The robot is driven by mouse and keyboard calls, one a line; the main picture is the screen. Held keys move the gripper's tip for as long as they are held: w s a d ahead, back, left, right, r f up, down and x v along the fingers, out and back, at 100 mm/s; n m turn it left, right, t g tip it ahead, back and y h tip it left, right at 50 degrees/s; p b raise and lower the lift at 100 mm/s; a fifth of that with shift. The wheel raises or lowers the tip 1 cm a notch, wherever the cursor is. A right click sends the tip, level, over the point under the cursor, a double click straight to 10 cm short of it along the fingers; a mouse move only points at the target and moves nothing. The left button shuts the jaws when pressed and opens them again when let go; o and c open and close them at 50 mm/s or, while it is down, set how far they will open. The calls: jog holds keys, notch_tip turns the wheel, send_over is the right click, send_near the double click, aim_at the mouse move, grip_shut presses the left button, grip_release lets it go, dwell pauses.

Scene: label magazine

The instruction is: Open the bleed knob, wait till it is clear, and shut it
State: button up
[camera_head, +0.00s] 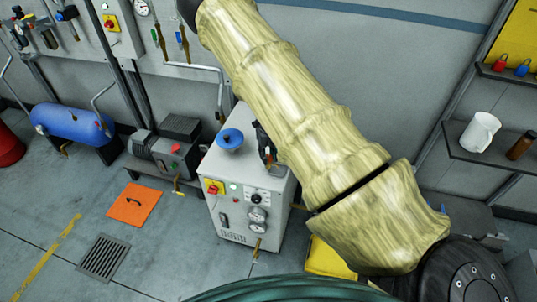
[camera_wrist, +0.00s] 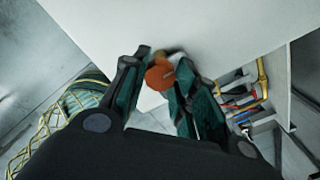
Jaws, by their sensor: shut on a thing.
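A small round orange-brown knob (camera_wrist: 159,75) shows in the wrist view, in front of a broad pale panel (camera_wrist: 205,28). My gripper (camera_wrist: 162,66) has its two dark green-lined fingers on either side of the knob and is shut on it. A small brassy piece shows just behind the knob, partly hidden. How far the knob is turned, and whether anything flows from it, I cannot tell. In the head view my arm covers the middle and hides most of the gripper and the knob.
A grey cabinet (camera_head: 232,220) with gauges and a blue round part (camera_head: 230,139) on top stands left of my arm. A blue tank (camera_head: 70,124) and an orange mat (camera_head: 134,204) lie further left. A shelf with a white mug (camera_head: 480,132) is at right.

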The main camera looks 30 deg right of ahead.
aim_at(269, 156)
jog(key=shift+o, duration=0.2)
jog(key=shift+w+d+r+m, duration=0.1)
jog(key=shift+w+m, duration=0.05)
jog(key=shift+m, duration=0.15)
jog(key=o, duration=1)
notch_tip(269, 156, up, 12)
jog(key=shift+f, duration=0.1)
dwell(0.5)
